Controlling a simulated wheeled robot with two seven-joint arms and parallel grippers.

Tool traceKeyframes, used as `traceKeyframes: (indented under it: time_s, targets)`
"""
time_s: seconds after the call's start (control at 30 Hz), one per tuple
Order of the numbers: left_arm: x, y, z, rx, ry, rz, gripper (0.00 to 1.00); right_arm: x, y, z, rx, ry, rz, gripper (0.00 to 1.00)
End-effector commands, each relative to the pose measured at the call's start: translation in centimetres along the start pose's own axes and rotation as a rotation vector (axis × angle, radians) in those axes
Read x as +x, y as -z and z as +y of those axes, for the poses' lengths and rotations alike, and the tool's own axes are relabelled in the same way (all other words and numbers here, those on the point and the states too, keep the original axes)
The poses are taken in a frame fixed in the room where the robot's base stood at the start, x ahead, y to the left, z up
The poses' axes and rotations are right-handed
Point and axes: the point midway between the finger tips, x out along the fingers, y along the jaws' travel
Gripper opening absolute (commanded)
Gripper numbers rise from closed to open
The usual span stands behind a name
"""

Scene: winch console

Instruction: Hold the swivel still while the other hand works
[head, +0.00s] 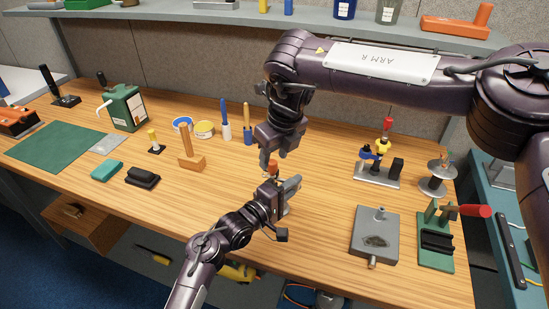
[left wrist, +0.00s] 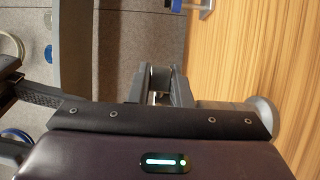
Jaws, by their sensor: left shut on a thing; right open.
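My left gripper (head: 284,190) is shut on a small grey upright piece, taken as the swivel, over the middle of the bench. Most of the swivel is hidden by the fingers. A small orange-red knob (head: 272,167) shows just above the left gripper. My right gripper (head: 272,160) is open and points down from above, right at the knob; I cannot tell whether it touches. In the left wrist view the grey fingers (left wrist: 160,88) show in the middle, with a round grey base (left wrist: 263,112) partly hidden beside them.
The wooden bench (head: 320,235) is clear in front. A grey plate block (head: 375,236) and a green fixture with red handle (head: 437,240) stand right. A grey stand with coloured knobs (head: 379,173) stands behind them.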

Motion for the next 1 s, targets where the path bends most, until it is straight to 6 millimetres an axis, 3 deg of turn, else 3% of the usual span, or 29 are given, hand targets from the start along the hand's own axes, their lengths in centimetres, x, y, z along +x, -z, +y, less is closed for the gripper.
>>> traceKeyframes:
  time_s: [0.5,1.0]
  targets:
    - [-0.1,0.0,-0.2,-0.001,0.004,0.001,0.00,-4.0,-1.1,0.0,0.000,0.000,-0.002,0.44]
    - [0.0,0.0,-0.2,-0.001,0.004,0.000,0.00,-4.4,-1.1,0.0,0.000,0.000,0.000,0.44]
